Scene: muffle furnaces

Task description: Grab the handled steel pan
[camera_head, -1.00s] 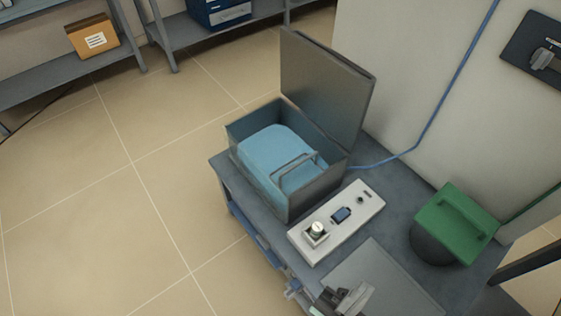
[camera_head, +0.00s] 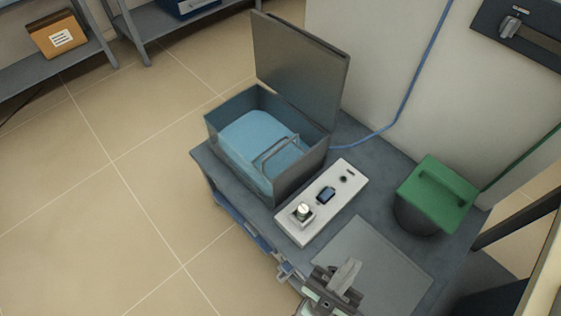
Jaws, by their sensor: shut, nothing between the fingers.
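An open grey metal box (camera_head: 301,180) stands on the bench with its lid raised at the back. A light blue slab (camera_head: 245,143) lies inside, with a thin metal loop handle (camera_head: 278,147) above its right part. This handled metal container is the closest match to the steel pan, but I cannot tell for sure that it is the pan. My gripper (camera_head: 338,283) is shut and empty at the bottom of the view, over the bench's front edge. It is apart from the box, to its lower right.
A white control box (camera_head: 335,201) with a knob sits between the metal box and my gripper. A flat grey plate (camera_head: 380,262) lies right of my gripper. A dark pot with a green handled lid (camera_head: 437,194) stands at the right, near the wall. Shelves (camera_head: 60,68) stand far left.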

